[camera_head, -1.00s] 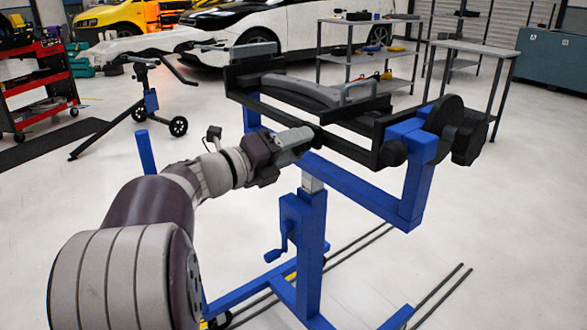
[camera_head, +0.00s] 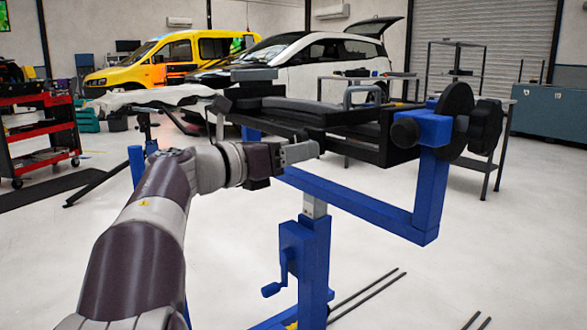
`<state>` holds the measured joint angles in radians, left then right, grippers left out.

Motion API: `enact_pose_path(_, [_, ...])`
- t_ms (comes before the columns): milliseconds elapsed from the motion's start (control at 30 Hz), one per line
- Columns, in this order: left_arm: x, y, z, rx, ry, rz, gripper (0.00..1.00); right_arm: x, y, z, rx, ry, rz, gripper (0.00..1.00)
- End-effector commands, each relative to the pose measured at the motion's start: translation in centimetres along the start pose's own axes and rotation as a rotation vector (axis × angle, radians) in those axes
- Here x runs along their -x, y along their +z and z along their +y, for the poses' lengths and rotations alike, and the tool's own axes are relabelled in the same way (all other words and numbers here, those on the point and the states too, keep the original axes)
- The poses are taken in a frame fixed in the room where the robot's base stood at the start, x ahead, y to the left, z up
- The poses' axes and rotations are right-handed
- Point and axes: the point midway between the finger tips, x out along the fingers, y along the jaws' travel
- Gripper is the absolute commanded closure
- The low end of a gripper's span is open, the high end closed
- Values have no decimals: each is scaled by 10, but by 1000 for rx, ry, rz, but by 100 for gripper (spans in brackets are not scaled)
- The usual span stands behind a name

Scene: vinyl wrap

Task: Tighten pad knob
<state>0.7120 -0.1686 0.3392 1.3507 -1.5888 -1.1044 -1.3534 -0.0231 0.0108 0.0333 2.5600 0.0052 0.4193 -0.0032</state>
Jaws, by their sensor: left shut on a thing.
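A blue stand (camera_head: 316,240) carries a black frame with a long dark grey pad (camera_head: 300,108) on top. My left arm comes in from the lower left. My left gripper (camera_head: 314,151) is at the near side of the frame, below the pad, with its grey fingers pointing right. It is shut on a small black pad knob, which the fingers and the dark frame behind mostly hide. Another round black knob (camera_head: 405,132) sits on the blue bracket at the frame's right end, beside a large black disc (camera_head: 457,105) and a lobed black handwheel (camera_head: 486,127). My right gripper is out of view.
A blue crank handle (camera_head: 272,289) sticks out left from the stand's post. A blue arm (camera_head: 360,203) of the stand runs below the frame to the right. A red tool cart (camera_head: 45,140) is far left. Grey shelving is behind. The floor at right is mostly clear.

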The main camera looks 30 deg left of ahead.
Motion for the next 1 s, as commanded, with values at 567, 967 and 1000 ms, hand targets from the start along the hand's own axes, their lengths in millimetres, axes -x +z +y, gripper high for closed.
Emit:
enact_pose_path(567, [0,0,1,-179,1,-1,80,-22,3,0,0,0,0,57])
enact_pose_path(967, [0,1,1,-182,1,-1,40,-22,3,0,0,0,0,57])
enact_pose_path(1000, [0,1,1,-182,1,-1,27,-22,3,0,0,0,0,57])
